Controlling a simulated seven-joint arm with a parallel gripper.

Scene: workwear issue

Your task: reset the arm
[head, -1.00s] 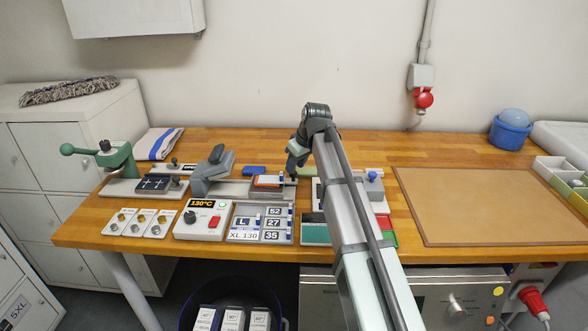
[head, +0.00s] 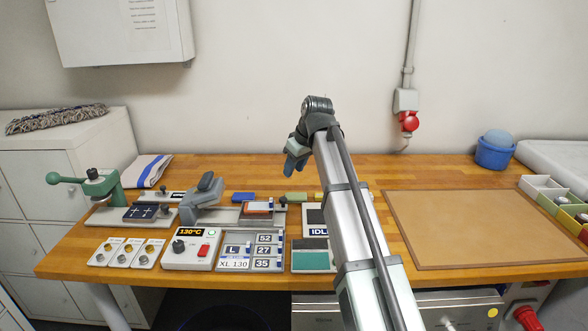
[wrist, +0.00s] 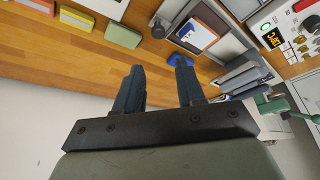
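My gripper (head: 295,165) is raised above the back part of the wooden table (head: 420,172), in front of the wall. In the wrist view its two dark fingers (wrist: 158,82) stand apart with nothing between them, so it is open and empty. Below it on the table are a blue block (head: 243,197) and an orange-and-white piece (head: 258,208) in a grey holder. My arm covers part of the table's middle, including part of a panel reading "IDLE" (head: 318,232).
A green-handled press (head: 100,184) and a grey clamp-like device (head: 203,200) stand at left. A control box showing 130°C (head: 190,250) is in front. A brown board (head: 490,230) lies bare at right, near a blue bucket (head: 494,152) and divided bins (head: 555,195).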

